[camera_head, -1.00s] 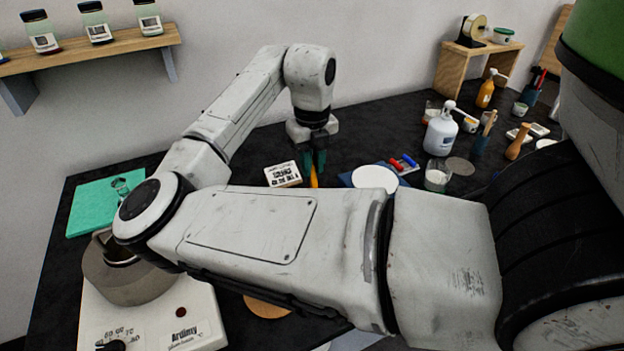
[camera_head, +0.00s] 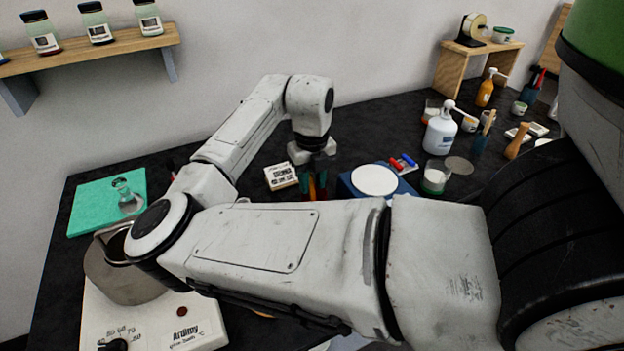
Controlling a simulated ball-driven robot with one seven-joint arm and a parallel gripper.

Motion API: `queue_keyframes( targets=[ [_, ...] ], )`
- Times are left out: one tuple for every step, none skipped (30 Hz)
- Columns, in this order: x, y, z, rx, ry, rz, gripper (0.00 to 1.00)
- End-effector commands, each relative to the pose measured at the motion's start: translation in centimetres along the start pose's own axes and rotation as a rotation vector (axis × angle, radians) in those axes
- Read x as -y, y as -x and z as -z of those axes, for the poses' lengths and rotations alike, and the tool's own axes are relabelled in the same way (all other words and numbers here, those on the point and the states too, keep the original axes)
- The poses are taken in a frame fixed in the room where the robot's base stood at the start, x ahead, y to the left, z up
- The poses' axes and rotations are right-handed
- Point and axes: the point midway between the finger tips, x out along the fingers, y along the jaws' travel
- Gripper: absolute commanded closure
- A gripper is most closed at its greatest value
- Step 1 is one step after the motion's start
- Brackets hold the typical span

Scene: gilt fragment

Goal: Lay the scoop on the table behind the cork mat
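My gripper (camera_head: 313,186) is low over the table at mid-picture, its two teal fingers pointing down. A narrow orange piece (camera_head: 312,187) stands between the fingers; it may be the scoop's handle, but its lower end is hidden behind my forearm. I cannot tell whether the fingers press on it or stand apart from it. Only a sliver of the round brown cork mat (camera_head: 263,314) shows below my forearm. The rest of it is hidden.
A white labelled box (camera_head: 281,177) lies left of my gripper, and a blue scale (camera_head: 408,187) with a white round pan is right. A pot (camera_head: 125,275) sits on a white hotplate (camera_head: 200,328) at lower left. A teal mat (camera_head: 92,208) holds a flask (camera_head: 127,200).

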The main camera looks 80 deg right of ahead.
Motion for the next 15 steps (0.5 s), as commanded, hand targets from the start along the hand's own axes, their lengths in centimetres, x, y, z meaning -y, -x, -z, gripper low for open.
queue_keyframes(
  targets=[
    [-0.01,0.02,0.0,0.0,0.0,0.0,0.63],
    [-0.01,0.03,0.0,0.0,0.0,0.0,0.61],
    [-0.01,0.03,-0.01,0.0,0.0,0.0,0.57],
    [-0.01,0.03,0.0,0.0,0.0,0.0,0.54],
    [-0.01,0.03,0.0,0.0,0.0,0.0,0.54],
    [-0.01,0.03,0.0,0.0,0.0,0.0,0.54],
    [-0.01,0.03,0.0,0.0,0.0,0.0,0.54],
    [-0.01,0.03,-0.01,0.0,0.0,0.0,0.54],
    [-0.01,0.03,-0.01,0.0,0.0,0.0,0.54],
    [-0.01,0.03,-0.01,0.0,0.0,0.0,0.54],
    [-0.01,0.03,-0.01,0.0,0.0,0.0,0.54],
    [-0.02,0.03,-0.02,0.001,0.0,-0.001,0.54],
    [-0.03,0.04,-0.03,0.001,0.0,-0.001,0.54],
    [-0.04,0.06,-0.04,0.001,-0.001,-0.002,0.54],
    [-0.04,0.34,-0.05,0.002,-0.001,-0.002,0.54]
  ],
)
